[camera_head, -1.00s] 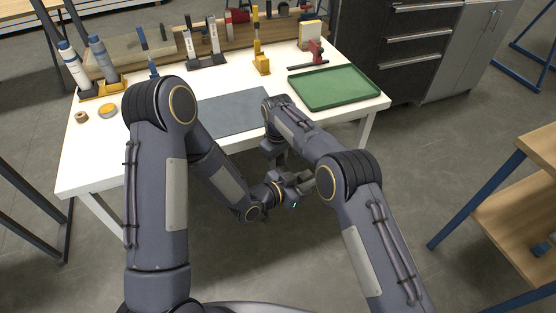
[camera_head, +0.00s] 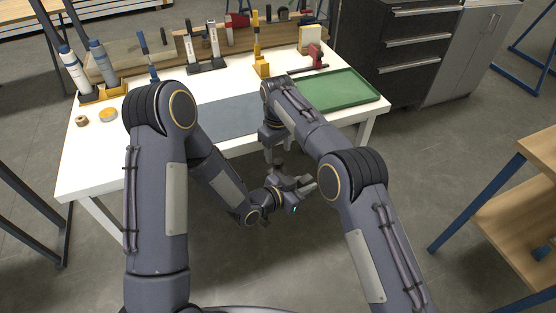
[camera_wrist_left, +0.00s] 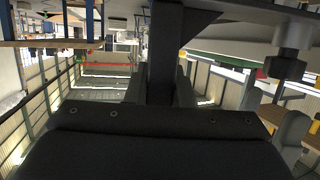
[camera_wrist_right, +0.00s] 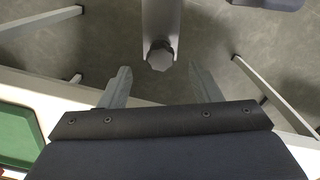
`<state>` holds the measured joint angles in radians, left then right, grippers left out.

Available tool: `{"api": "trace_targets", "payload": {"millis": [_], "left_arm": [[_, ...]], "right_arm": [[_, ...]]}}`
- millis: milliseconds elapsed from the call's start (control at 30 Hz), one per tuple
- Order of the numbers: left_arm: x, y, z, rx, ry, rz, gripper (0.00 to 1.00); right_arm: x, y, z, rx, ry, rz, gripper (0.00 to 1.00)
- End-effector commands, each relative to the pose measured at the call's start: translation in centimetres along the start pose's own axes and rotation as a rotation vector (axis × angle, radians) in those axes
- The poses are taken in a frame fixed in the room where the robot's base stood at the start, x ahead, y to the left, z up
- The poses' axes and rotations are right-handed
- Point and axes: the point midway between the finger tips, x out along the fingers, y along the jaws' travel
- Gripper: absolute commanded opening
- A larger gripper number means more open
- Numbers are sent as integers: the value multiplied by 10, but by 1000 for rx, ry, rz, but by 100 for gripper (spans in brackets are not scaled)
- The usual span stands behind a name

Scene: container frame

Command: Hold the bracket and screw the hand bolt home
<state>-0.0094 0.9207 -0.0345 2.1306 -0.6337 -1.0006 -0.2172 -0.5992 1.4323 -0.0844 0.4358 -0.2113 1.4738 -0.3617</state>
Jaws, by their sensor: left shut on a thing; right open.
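The bracket shows as a dark bar (camera_wrist_left: 164,62) in the left wrist view, with a plate across the top. My left gripper (camera_head: 305,184) is shut on it, beyond the table's front edge. The hand bolt (camera_wrist_left: 286,66), a dark faceted knob on a shaft, sits at the plate's right part. In the right wrist view the knob (camera_wrist_right: 160,56) shows at the end of a light grey bracket arm (camera_wrist_right: 160,18). My right gripper (camera_wrist_right: 162,84) is open, its fingers apart on either side of the knob's line and not touching it. How deep the bolt sits is hidden.
A white table (camera_head: 95,160) stands ahead with a grey mat (camera_head: 228,116), a green tray (camera_head: 345,90) and a red clamp (camera_head: 313,58). Tools stand along its back. A wooden shelf unit (camera_head: 520,200) is at right. The floor beneath my grippers is clear.

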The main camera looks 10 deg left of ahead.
Motion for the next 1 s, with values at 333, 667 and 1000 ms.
{"api": "trace_targets", "payload": {"millis": [333,667,1000], "left_arm": [[0,0,-1,2,4,0,0],[0,0,-1,2,3,0,0],[0,0,-1,2,4,0,0]], "right_arm": [[-49,0,0,-1,0,0,57],[-52,0,0,-1,0,0,57],[-52,0,0,0,0,0,57]]}}
